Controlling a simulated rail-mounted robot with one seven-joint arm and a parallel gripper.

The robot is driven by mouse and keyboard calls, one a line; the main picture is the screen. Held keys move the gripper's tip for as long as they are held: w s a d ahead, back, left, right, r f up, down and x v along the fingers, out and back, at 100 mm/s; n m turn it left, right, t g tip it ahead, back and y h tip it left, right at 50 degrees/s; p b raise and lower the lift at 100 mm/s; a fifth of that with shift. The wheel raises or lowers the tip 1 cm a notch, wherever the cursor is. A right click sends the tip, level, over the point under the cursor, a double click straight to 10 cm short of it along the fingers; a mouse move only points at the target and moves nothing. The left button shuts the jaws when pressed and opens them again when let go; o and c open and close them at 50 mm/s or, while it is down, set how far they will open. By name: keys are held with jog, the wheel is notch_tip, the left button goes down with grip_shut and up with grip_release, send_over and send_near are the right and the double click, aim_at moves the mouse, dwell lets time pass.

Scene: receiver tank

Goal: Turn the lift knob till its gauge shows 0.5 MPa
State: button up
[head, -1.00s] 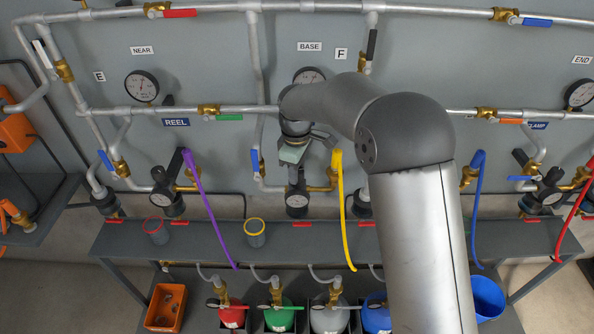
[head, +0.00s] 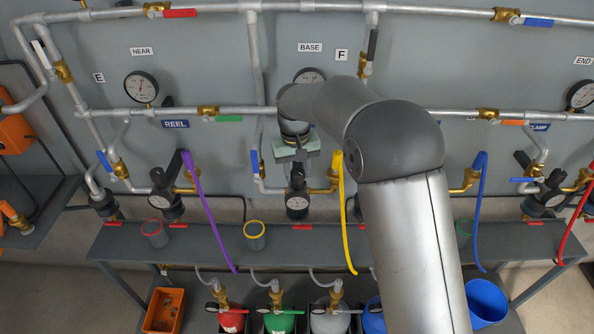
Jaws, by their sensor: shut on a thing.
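My gripper (head: 296,166) reaches down in front of the wall at the second regulator from the left. It is shut on the dark knob (head: 297,182) at the top of that regulator, and its fingers partly hide the knob. The regulator's round white gauge (head: 297,203) sits just below the knob and faces me. Its needle and figures are too small to read. My arm hides the name plate of this station, so I cannot read whether it says lift.
A regulator under the REEL plate (head: 175,122) stands left, with its gauge (head: 160,201). A yellow hose (head: 345,215) hangs close right of my gripper, a purple hose (head: 205,205) to the left. A galvanized pipe (head: 245,111) runs behind. Cups stand on the shelf (head: 200,246) below.

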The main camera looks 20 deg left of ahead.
aim_at(295, 171)
jog(key=m, duration=0.4)
jog(key=shift+m, duration=0.4)
jog(key=m, duration=0.4)
jog(key=shift+w+m, duration=0.1)
jog(key=shift+m, duration=0.2)
jog(key=shift+r, duration=0.1)
jog(key=o, duration=1)
jog(key=r, duration=1.7)
jog(key=shift+a+r, duration=0.15)
jog(key=shift+a, duration=0.15)
